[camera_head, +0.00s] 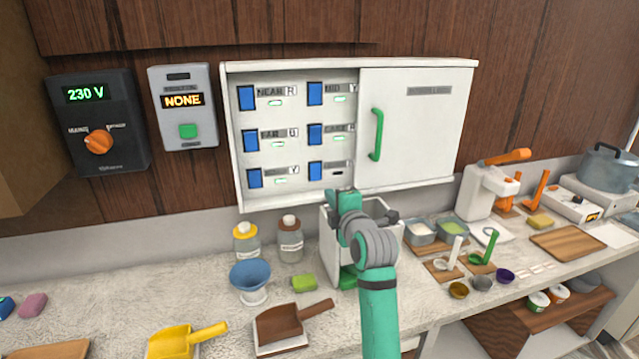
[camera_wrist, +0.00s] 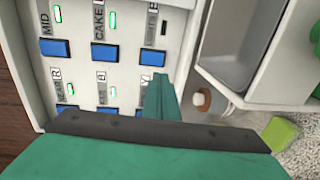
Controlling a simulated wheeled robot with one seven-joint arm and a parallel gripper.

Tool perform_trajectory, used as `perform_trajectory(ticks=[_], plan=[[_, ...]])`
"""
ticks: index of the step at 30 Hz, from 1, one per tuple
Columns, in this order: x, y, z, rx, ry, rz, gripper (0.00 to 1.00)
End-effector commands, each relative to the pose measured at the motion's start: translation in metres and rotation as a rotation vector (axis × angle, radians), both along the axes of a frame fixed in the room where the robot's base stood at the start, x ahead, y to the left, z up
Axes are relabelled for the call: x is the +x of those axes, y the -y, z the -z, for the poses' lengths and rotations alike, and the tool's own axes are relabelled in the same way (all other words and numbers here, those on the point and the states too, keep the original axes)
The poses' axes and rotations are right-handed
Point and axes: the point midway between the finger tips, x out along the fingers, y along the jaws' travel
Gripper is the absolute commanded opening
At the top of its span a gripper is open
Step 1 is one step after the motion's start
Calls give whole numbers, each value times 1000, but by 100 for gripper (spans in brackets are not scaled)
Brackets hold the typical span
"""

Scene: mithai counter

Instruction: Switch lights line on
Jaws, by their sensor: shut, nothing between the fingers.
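A white switch panel (camera_head: 290,190) on the wall holds several blue rocker switches beside small indicators. The lower right switch (camera_head: 315,171) has a dark indicator (camera_head: 338,173), while the others that I can make out glow green. In the wrist view this switch (camera_wrist: 152,55) is at the top right, its indicator (camera_wrist: 164,28) also dark; its label is too blurred to read surely. My gripper (camera_head: 344,196) is shut and empty, just below and right of that switch. In the wrist view its green fingertips (camera_wrist: 160,82) are near the switch's edge; I cannot tell whether they touch.
A white sliding door with a green handle (camera_head: 376,134) covers the panel's right half. An open white bin (camera_head: 333,235) stands below, partly behind my arm. Bottles (camera_head: 290,243), a blue funnel (camera_head: 250,275) and scoops (camera_head: 185,341) crowd the counter at left.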

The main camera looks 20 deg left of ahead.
Motion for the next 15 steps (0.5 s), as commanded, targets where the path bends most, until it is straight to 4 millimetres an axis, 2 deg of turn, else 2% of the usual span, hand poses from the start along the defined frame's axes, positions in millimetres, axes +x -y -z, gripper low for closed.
perform_trajectory(ticks=[15], plan=[[76, -52, 12, 0, -1, -1, 0]])
